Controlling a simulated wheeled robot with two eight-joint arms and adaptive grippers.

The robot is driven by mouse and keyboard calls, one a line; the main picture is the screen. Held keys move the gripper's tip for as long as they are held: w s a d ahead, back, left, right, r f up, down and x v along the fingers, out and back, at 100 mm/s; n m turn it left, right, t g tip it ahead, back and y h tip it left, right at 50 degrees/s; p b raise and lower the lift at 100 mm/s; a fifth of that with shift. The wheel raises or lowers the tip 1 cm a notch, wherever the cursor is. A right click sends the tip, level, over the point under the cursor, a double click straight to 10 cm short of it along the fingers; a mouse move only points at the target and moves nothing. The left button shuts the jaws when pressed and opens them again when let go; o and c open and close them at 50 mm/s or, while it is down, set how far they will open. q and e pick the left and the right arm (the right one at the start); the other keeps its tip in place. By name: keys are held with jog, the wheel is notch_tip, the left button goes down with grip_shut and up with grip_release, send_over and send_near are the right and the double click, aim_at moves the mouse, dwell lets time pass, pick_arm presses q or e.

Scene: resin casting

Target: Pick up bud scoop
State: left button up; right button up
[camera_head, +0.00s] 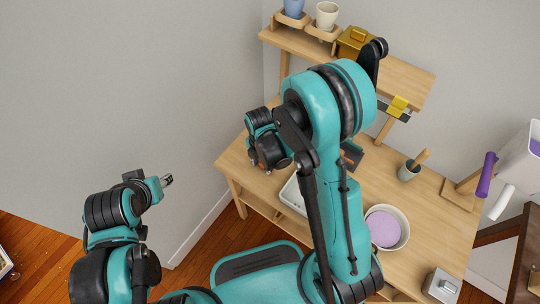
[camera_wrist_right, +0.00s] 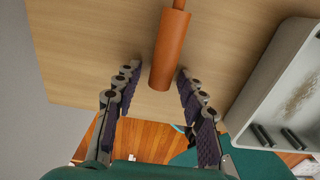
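An orange-brown cylindrical handle with a thinner rod (camera_wrist_right: 170,48), which I take to be the bud scoop, shows over the wooden table in the right wrist view. Its far end is cut off by the frame, so no scoop head shows. My right gripper (camera_wrist_right: 158,95) is open, with one finger on each side of the handle's near end and gaps between. In the head view my right gripper (camera_head: 268,156) is over the table's left part, and the handle is hard to make out there. My left gripper (camera_head: 168,180) is left of the table, away from it; its finger gap is too small to judge.
A pale tray (camera_wrist_right: 245,105) with dark rollers stands right of the handle. The wooden table (camera_head: 425,205) also holds a bowl of purple material (camera_head: 385,228), a small grey pot (camera_head: 409,171) and a metal box (camera_head: 441,286). A raised shelf (camera_head: 410,80) runs along the back.

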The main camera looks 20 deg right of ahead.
grip_shut()
jog(key=shift+r, duration=0.1)
